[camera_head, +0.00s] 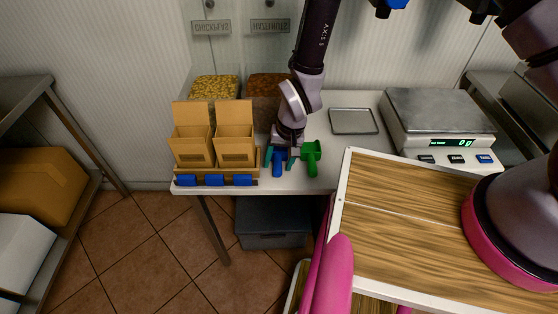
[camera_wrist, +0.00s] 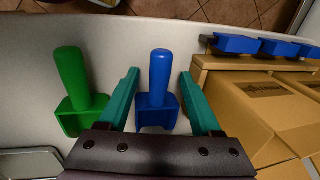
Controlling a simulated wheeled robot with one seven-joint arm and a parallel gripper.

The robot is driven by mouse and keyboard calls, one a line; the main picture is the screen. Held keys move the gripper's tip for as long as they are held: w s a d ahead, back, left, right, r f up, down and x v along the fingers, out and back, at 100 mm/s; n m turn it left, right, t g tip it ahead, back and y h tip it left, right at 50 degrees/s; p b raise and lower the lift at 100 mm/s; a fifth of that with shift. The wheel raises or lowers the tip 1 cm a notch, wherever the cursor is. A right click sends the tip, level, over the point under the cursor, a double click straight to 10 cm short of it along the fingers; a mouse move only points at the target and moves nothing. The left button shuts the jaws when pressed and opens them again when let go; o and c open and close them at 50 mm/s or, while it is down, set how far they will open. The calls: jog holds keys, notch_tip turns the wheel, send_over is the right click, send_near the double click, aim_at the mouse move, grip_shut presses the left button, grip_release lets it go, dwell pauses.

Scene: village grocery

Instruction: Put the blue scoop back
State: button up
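The blue scoop (camera_wrist: 158,92) lies on the light counter, its handle toward the counter's front edge. In the head view the blue scoop (camera_head: 277,164) shows just below my gripper (camera_head: 281,160). In the wrist view my gripper (camera_wrist: 161,95) is open, its two teal fingers on either side of the scoop with a gap on both sides. The scoop's far end is partly hidden by the gripper body. A green scoop (camera_wrist: 76,92) lies beside it, outside the fingers; it also shows in the head view (camera_head: 311,157).
Cardboard boxes (camera_head: 235,147) in a holder with blue fronts (camera_head: 214,180) stand close to the gripper. Clear bins hold chickpeas (camera_head: 214,88) and a brown food (camera_head: 268,86). A metal tray (camera_head: 353,121) and a scale (camera_head: 439,112) reading 0 g stand to the right.

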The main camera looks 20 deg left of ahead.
notch_tip(320, 180, up, 11)
jog(key=d, duration=0.2)
jog(key=shift+w+f, duration=0.2)
jog(key=shift+w, duration=0.15)
jog(key=w+d+r+m+t, duration=0.1)
jog(key=w+d+r, duration=0.25)
jog(key=r, duration=0.25)
jog(key=w+d+r+y, duration=0.1)
jog(key=w+d+r, duration=0.2)
jog(key=w+r, duration=0.3)
jog(key=w+d+r+m+t, duration=0.1)
jog(key=w+d+r, duration=0.25)
jog(key=r, duration=0.35)
jog(key=w+d+r+m+t, duration=0.1)
jog(key=d+r+m+t, duration=0.15)
jog(key=d+r, duration=1.15)
jog(key=s+d+r+m+t, duration=0.1)
jog(key=s+d+r, duration=0.3)
jog(key=d, duration=0.3)
jog(key=s+d+r+m+t+h, duration=0.1)
jog(key=s+d+r+m+t, duration=0.1)
jog(key=s+d+r, duration=0.3)
jog(key=d, duration=0.2)
jog(key=shift+d+r, duration=0.15)
jog(key=shift+d, duration=0.15)
jog(key=shift+c, duration=0.3)
